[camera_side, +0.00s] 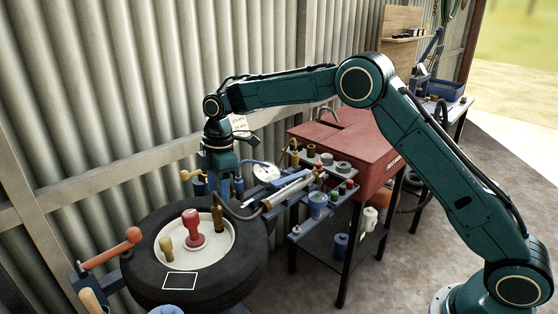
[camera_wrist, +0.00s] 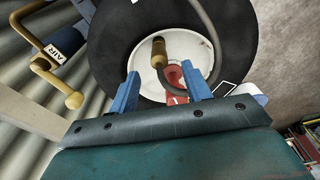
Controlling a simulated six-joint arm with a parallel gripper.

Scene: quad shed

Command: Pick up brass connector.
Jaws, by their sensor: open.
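The brass connector (camera_side: 217,217) stands on the pale hub plate (camera_side: 222,244) inside the black tyre, right of the red-handled piece (camera_side: 192,226). In the wrist view the brass connector (camera_wrist: 158,49) shows beyond and between my fingertips, with a dark hose curving near its lower end. My gripper (camera_side: 225,188) is above the hub, its blue fingers apart. In the wrist view my gripper (camera_wrist: 160,82) has nothing between its fingers; the red-handled piece (camera_wrist: 174,78) shows past them, partly covered by the hose.
The black tyre (camera_side: 140,268) surrounds the plate. A brass valve handle (camera_wrist: 45,68) with an AIR label is at the wrist view's left. A blue rack of tools (camera_side: 300,190) and a red cabinet (camera_side: 365,158) stand right of the tyre.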

